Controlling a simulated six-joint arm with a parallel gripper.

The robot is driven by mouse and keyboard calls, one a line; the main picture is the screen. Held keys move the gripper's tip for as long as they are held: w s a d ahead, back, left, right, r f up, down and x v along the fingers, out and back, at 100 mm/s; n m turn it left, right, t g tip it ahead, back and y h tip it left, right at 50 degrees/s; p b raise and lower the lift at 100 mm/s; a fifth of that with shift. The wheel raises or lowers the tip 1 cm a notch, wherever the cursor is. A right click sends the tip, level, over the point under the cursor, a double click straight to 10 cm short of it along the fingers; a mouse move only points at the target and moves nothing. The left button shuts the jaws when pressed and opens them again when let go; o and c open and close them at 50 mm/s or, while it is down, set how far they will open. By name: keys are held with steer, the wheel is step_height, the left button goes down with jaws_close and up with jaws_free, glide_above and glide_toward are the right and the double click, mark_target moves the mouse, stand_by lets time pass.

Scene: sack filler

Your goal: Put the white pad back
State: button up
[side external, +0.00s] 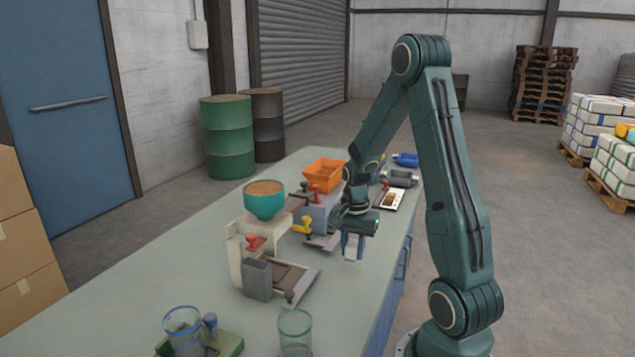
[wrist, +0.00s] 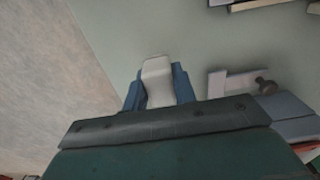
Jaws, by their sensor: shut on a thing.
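The white pad (side external: 352,250) is between my gripper's fingers, above the bench near its right edge. In the wrist view the pale pad (wrist: 158,80) stands between two blue fingers. My gripper (side external: 353,243) is shut on the pad and points down; it also shows in the wrist view (wrist: 160,88). Bench surface shows around the pad in the wrist view. I cannot tell how high above the bench it is.
A filler with a teal hopper (side external: 264,202) stands left of my gripper; one with an orange hopper (side external: 325,175) stands behind. A white tray (side external: 397,196) and grey cylinder (side external: 400,178) lie farther back. Clear glasses (side external: 295,334) stand in front. Bare bench (side external: 340,300) lies nearer the camera.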

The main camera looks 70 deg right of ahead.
mark_target(352, 260)
steer(key=shift+f, duration=0.2)
steer(key=shift+f, duration=1.8)
steer(key=o, duration=0.9)
steer(key=shift+f, duration=0.1)
steer(key=shift+o, duration=0.2)
steer(key=shift+r, duration=6.15)
steer(key=shift+a, duration=0.1)
